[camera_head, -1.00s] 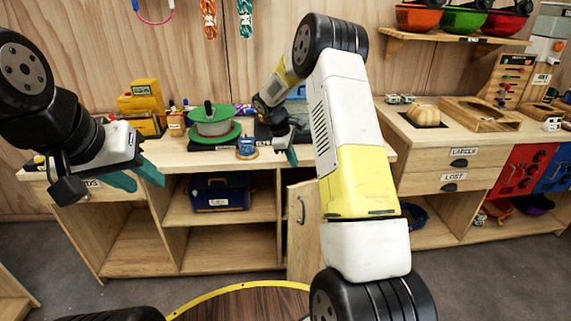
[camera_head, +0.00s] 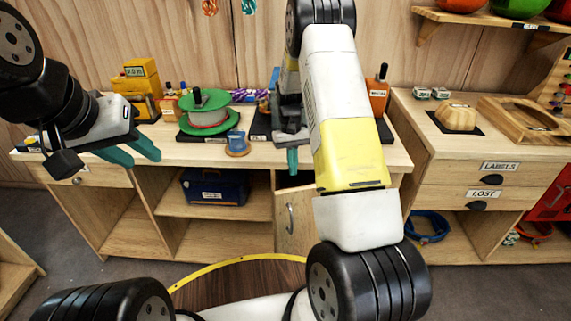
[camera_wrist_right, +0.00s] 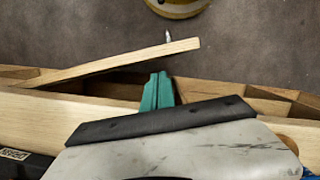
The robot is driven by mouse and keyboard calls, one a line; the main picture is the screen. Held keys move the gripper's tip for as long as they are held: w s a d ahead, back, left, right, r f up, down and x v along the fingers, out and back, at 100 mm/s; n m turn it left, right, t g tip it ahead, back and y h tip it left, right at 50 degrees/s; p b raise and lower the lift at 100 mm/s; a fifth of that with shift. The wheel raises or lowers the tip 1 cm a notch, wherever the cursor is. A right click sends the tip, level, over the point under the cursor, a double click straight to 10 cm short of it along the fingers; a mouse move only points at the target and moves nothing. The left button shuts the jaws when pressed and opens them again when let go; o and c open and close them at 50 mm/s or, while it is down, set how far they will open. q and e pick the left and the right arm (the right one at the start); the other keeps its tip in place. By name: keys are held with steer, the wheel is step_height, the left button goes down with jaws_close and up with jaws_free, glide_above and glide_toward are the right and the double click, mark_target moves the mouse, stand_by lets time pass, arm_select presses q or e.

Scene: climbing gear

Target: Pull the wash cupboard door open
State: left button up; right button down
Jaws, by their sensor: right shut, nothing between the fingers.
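The wash cupboard door (camera_head: 296,237) is a light wooden panel under the bench with an upright metal handle (camera_head: 291,218). It stands partly open, with a dark gap above it. In the right wrist view the door's top edge (camera_wrist_right: 130,62) slants away from the cupboard front and the handle (camera_wrist_right: 168,36) is on its far face. My right gripper (camera_head: 292,160) points down with shut teal fingers. In the wrist view its fingers (camera_wrist_right: 157,92) are over the gap behind the door; contact is unclear. My left gripper (camera_head: 129,151) is open and empty above the bench's left part.
On the bench are a green cable reel (camera_head: 208,115), a blue tape roll (camera_head: 237,143) and a yellow box stack (camera_head: 138,85). A blue case (camera_head: 214,187) sits on the open shelf left of the door. Dark floor lies in front; a drawer unit (camera_head: 466,174) stands right.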

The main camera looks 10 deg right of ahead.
mark_target(295, 192)
steer(key=x, duration=0.9)
steer(key=shift+s+d+f, duration=0.1)
steer(key=shift+f, duration=0.25)
